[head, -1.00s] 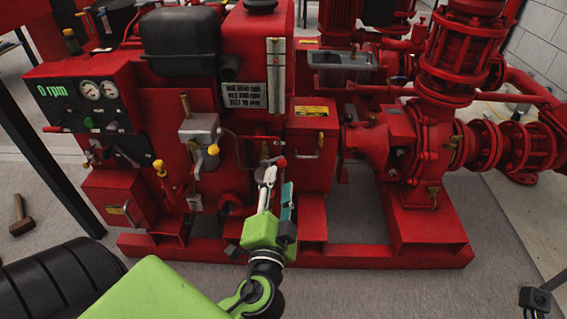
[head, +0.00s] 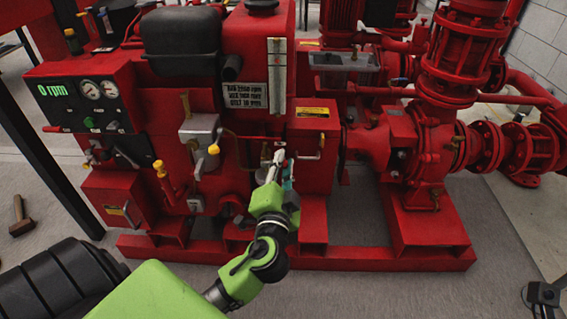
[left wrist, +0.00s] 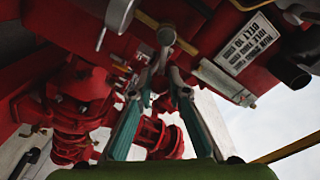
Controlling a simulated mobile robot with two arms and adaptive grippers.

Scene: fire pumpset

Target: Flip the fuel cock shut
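My left gripper (head: 280,164) reaches up to the front of the red engine, at the small metal fitting below the white text plate. In the left wrist view, its two fingers (left wrist: 162,80) stand apart with a narrow gap between the tips. A small metal cock with a round end (left wrist: 166,36) shows just beyond the tips. In the head view the fingers cover most of this cock and its red-tipped lever, so I cannot tell the lever's angle or whether the fingers touch it.
A yellow-knobbed lever (head: 213,149) and a yellow valve handle (head: 160,168) stick out to the left. The gauge panel (head: 88,95) reads 0 rpm. A red box with a handle (head: 312,155) is close on the right. A hammer (head: 20,217) lies on the floor.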

